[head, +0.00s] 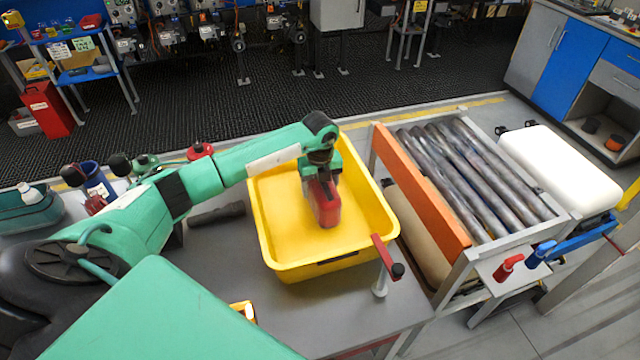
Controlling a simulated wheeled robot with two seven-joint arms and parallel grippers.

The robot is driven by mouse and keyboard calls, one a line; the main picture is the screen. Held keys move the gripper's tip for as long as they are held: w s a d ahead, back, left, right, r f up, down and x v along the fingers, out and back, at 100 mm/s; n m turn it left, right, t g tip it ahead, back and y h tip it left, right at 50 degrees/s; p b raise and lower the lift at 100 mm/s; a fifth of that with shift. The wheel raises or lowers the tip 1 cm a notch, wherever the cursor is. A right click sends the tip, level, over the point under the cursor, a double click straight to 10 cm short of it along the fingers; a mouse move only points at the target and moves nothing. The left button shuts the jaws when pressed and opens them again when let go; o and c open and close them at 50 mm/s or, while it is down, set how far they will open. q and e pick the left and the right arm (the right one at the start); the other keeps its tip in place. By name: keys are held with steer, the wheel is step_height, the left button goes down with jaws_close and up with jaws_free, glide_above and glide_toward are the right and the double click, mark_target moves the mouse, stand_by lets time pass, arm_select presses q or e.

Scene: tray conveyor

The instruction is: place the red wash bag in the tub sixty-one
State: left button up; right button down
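The yellow tub (370,258) stands on the grey table. A dark strip shows on its near wall, and I cannot read any number there. My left arm reaches in from the left, and my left gripper (321,178) points down over the inside of the tub. It is shut on the red wash bag (326,207), which hangs below it within the tub's outline. The gripper partly hides the bag's upper part. I cannot tell whether the bag touches the tub floor. Nothing else shows in the tub. My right gripper is not in view.
A red-handled post (387,258) stands by the tub's near right corner. An orange board (420,190) edges the roller conveyor (475,175) at right. A dark object (217,214) lies left of the tub. Bottles (95,180) stand farther left.

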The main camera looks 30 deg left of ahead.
arm_select(q)
steer(key=shift+f, duration=0.1)
steer(key=o, duration=1.3)
steer(key=shift+o, duration=0.2)
steer(key=shift+r, duration=0.3)
step_height(320, 180, up, 10)
steer(key=b, duration=0.3)
steer(key=shift+r+b, duration=0.25)
steer(key=shift+b, duration=0.05)
steer(key=shift+r, duration=0.65)
